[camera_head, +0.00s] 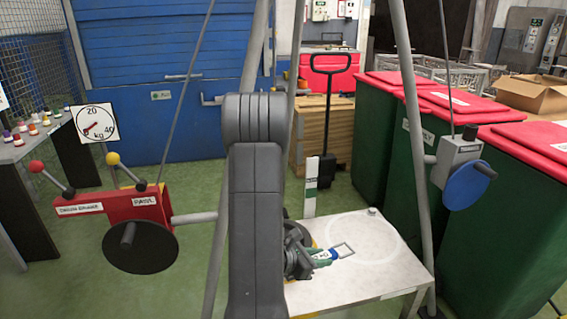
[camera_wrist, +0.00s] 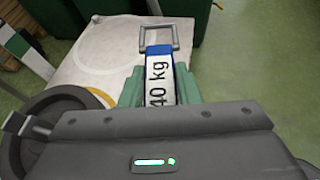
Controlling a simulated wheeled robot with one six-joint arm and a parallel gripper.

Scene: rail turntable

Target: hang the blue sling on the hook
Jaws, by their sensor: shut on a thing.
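My gripper (camera_head: 322,258) is low over the white table top, seen from the head camera. In the wrist view its green fingers (camera_wrist: 160,92) are shut on the blue sling (camera_wrist: 154,50). The sling has a white "40 kg" label and a grey metal loop at its far end. The blue part (camera_head: 334,254) and loop also show in the head view, over the table. I cannot make out the hook in either view; my arm hides the middle of the head view.
The white table (camera_head: 385,268) carries a pale ring marking. A dark round part (camera_wrist: 50,125) lies left of my gripper. Slanted grey poles stand either side of my arm. A red winch box (camera_head: 115,212), a blue crank wheel (camera_head: 466,186) and green bins (camera_head: 455,150) surround the table.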

